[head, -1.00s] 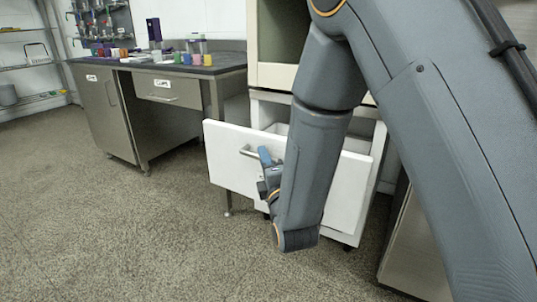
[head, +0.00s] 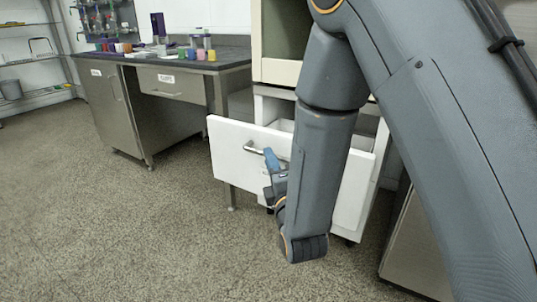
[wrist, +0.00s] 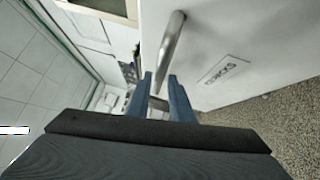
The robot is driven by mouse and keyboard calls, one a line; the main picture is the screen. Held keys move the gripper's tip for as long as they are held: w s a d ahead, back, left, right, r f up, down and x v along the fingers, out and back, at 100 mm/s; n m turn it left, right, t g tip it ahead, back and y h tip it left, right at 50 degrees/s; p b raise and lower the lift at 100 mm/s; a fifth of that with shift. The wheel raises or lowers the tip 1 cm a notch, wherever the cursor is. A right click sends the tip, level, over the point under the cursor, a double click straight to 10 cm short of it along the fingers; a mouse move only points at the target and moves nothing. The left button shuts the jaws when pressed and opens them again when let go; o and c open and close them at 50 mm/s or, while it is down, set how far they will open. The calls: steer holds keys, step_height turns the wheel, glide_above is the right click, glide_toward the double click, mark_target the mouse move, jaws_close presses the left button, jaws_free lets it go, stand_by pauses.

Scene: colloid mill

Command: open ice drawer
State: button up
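The white drawer (head: 228,150) stands pulled well out of a white cabinet (head: 272,105), and its inside shows above the front panel. Its metal bar handle (head: 252,149) is on the front panel. My gripper (head: 270,158) is at the right part of this handle, partly hidden by my arm. In the wrist view the handle (wrist: 172,38) runs down between the two blue fingers of my gripper (wrist: 161,82), which look closed around it. A label (wrist: 219,70) is on the white panel beside the handle. My arm hides the middle of the drawer.
A steel bench (head: 175,62) with a drawer and coloured containers stands left of the cabinet. Shelves (head: 35,65) are at the far left. A steel unit (head: 412,250) is at the lower right. The speckled floor (head: 110,230) in front of the drawer is clear.

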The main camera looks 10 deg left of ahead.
steer(key=shift+p+v, duration=0.4)
steer(key=shift+v, duration=1.95)
steer(key=s+f+m+g+h, duration=0.3)
steer(key=s+m+g+h, duration=0.1)
steer(key=s+m+g, duration=0.7)
steer(key=s+d+r+m+g+h, duration=0.2)
steer(key=s+d+m+g, duration=0.15)
steer(key=s, duration=0.55)
steer(key=s+d+r+m+g+h, duration=0.1)
steer(key=s+d+r+m+g, duration=0.15)
steer(key=s+d+m, duration=0.4)
steer(key=d+r+m+p, duration=0.1)
steer(key=d+r+p, duration=0.8)
steer(key=p, duration=0.7)
steer(key=s+d+r+m+h+p, duration=0.1)
steer(key=d+r+m+p, duration=0.1)
steer(key=d+r+p, duration=0.8)
step_height(320, 180, up, 6)
steer(key=p, duration=0.6)
steer(key=shift+s+d+m+h+p, duration=0.2)
steer(key=shift+s+m+h+p, duration=0.1)
